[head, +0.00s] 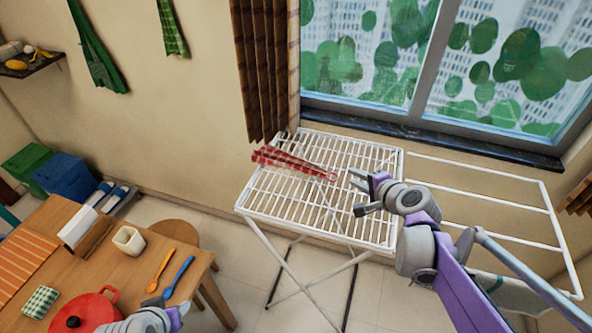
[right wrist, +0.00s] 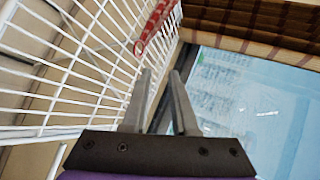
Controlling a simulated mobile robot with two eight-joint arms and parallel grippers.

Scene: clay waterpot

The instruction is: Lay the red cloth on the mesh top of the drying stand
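The red checked cloth (head: 290,161) is a narrow folded strip with a loop at its right end. It appears to lie on the white mesh top (head: 350,218) of the drying stand, its left end reaching past the left edge. In the right wrist view the cloth (right wrist: 159,20) lies beyond my fingertips. My right gripper (head: 357,192) is open and empty, over the mesh to the right of the cloth; its parted fingers (right wrist: 162,75) show in the wrist view. My left gripper (head: 152,303) is at the bottom edge by the table, mostly cut off.
A wooden table (head: 130,268) at lower left holds a red pot (head: 95,312), a white cup (head: 129,240), and orange (head: 160,268) and blue (head: 180,275) spoons. A window (head: 440,60) and brown curtain (head: 262,70) are behind the stand. The stand's side rack (head: 480,193) extends right.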

